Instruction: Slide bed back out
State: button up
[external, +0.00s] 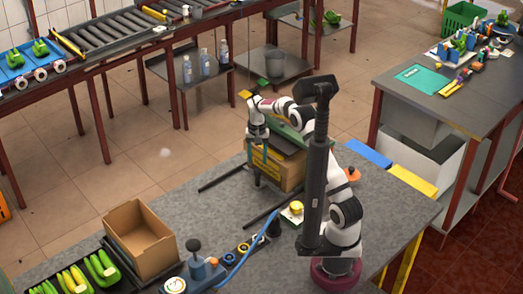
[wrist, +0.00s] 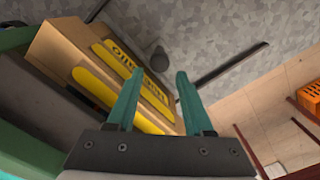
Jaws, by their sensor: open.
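My gripper (external: 258,163) points down beside the left end of a cardboard box (external: 284,176) with a yellow label. Its teal fingers are apart and empty in the wrist view (wrist: 158,74). The box (wrist: 62,47) lies left of and behind the fingers there. A dark panel with green edges (external: 289,135) sits over the box. Two dark rails lie on the worktop, a far one (external: 222,177) and a near one (external: 264,216). A dark round knob (wrist: 158,59) shows beyond the fingertips. I cannot tell for certain which part is the bed; my arm hides some of this area.
The worktop (external: 205,210) between the carton and rails is clear.

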aim_at(257, 169)
notch_tip(257, 169, down, 5)
jog(key=shift+f, duration=0.1)
jog(key=shift+c, duration=0.2)
grip_shut()
dwell(1.4)
